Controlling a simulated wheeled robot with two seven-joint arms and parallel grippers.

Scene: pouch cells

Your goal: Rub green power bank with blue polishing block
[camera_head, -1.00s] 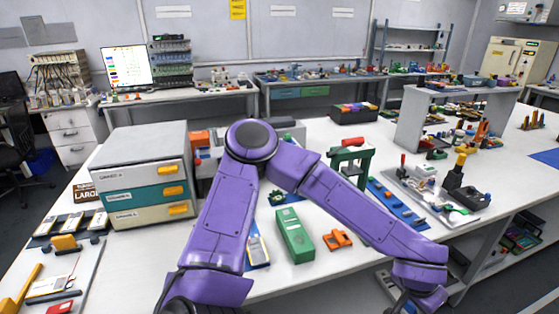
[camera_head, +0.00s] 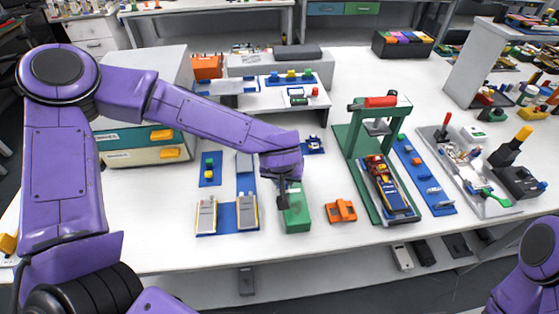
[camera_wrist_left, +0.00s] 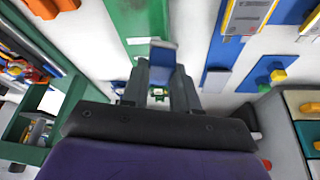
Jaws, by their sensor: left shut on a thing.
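The green power bank (camera_head: 297,218) lies on the white table in the head view, partly covered by my left gripper (camera_head: 283,193). It also shows at the top of the left wrist view (camera_wrist_left: 140,18). My left gripper is shut on the blue polishing block (camera_wrist_left: 162,60), which sits between the fingertips in the left wrist view. The block is next to the near end of the power bank there; I cannot tell whether they touch. In the head view the block is hidden. Part of my right arm shows at the bottom right, but its gripper is out of view.
An orange part (camera_head: 340,210) lies just right of the power bank. A green press stand (camera_head: 350,150) with a red handle stands farther right. A blue plate with metal-coloured cells (camera_head: 228,218) lies to the left. A drawer cabinet (camera_head: 145,85) stands behind my left arm.

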